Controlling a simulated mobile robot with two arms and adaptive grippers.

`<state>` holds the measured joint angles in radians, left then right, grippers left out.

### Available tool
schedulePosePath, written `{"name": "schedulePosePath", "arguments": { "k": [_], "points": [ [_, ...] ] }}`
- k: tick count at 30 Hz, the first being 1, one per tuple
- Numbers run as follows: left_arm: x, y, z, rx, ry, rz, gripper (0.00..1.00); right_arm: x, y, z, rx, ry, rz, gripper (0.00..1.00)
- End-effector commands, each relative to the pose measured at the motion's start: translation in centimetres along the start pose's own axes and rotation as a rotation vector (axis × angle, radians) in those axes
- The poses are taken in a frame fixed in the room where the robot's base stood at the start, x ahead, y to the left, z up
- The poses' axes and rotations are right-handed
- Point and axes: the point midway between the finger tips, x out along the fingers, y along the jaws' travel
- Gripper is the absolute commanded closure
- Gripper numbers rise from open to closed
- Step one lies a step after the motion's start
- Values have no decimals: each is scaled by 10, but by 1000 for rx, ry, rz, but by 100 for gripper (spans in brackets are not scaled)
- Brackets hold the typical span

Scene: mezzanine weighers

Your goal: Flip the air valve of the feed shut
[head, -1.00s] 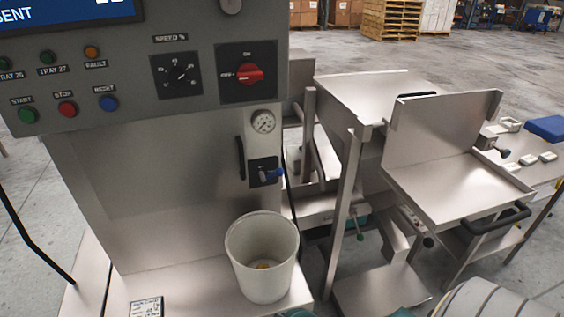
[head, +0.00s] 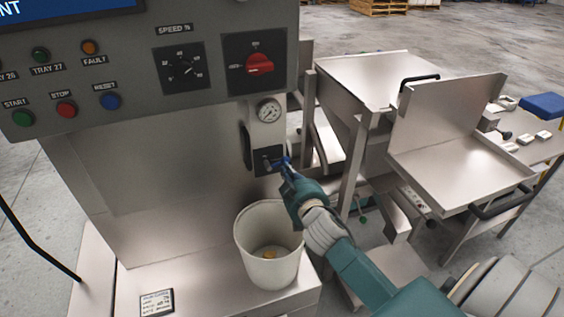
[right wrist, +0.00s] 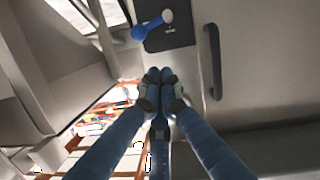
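The air valve (head: 264,161) is a small black plate below a round pressure gauge (head: 268,110) on the feed's front. Its blue lever points right; in the head view its tip is next to my right gripper (head: 285,170), which partly hides it. In the right wrist view, the blue lever (right wrist: 146,29) stands clear beyond the fingertips, on the black plate (right wrist: 172,38). My right gripper (right wrist: 160,76) has its fingertips together with nothing visible between them. Contact with the lever cannot be told from the head view. My left gripper is not in view.
A white bucket (head: 255,232) stands below the valve on a steel ledge (head: 215,292). A black handle (right wrist: 212,62) sits beside the valve plate. The control panel (head: 135,75) overhangs above left. Steel weigher trays (head: 455,165) stand to the right.

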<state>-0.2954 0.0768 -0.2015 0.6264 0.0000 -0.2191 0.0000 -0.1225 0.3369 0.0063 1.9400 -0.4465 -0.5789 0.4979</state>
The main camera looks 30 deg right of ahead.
Motion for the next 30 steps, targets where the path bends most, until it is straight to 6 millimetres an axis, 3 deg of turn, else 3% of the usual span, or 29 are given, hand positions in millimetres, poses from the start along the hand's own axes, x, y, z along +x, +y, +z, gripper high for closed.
{"name": "schedulePosePath", "arguments": {
  "k": [9,12,18,30],
  "points": [
    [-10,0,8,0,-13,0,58,69,1,-2,0,-1,2,100],
    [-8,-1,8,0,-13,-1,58,79,0,15,0,-5,1,100],
    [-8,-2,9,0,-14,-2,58,92,0,27,0,-2,0,100],
    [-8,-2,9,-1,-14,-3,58,93,0,29,2,-2,0,100]
  ]
}}
